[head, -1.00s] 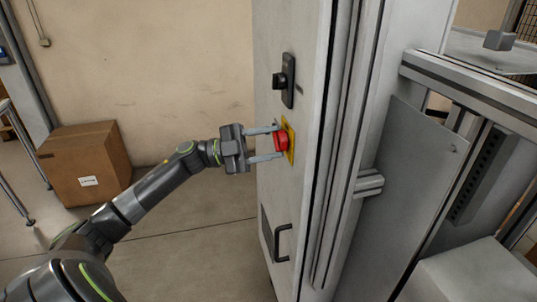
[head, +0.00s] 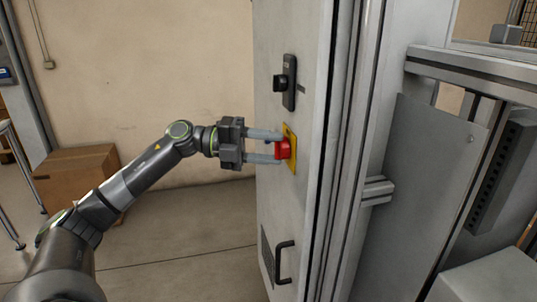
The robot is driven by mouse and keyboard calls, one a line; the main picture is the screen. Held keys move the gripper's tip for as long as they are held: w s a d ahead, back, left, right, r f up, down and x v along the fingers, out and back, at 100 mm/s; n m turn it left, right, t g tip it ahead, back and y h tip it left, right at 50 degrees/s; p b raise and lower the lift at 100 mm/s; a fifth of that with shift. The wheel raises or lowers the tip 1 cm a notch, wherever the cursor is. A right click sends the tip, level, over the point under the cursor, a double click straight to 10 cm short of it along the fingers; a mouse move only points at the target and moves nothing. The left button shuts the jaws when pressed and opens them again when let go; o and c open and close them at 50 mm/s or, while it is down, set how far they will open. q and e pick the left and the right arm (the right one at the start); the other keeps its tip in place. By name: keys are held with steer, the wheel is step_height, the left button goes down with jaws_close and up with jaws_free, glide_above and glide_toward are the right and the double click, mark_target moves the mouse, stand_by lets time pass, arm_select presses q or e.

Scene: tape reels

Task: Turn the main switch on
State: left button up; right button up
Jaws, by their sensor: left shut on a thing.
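The main switch is a red knob (head: 284,149) on a yellow plate (head: 292,150) on the grey cabinet door (head: 275,205). My left gripper (head: 277,147) reaches it from the left. Its two fingers, one above the other, are shut on the red knob. The fingertips cover part of the knob, and its exact angle is hard to tell. My right gripper is not in view.
A black handle (head: 289,83) sits on the door above the switch, and a black pull handle (head: 283,262) is below it. Metal framing (head: 470,72) stands at the right. A cardboard box (head: 75,178) is on the floor at the left.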

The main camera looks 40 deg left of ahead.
arm_select(q)
steer(key=shift+m, duration=0.4)
steer(key=o, duration=1)
steer(key=b+v, duration=0.1)
steer(key=v, duration=1.6)
steer(key=shift+s+r+b, duration=0.25)
steer(key=shift+r+b, duration=0.05)
steer(key=shift+b, duration=0.1)
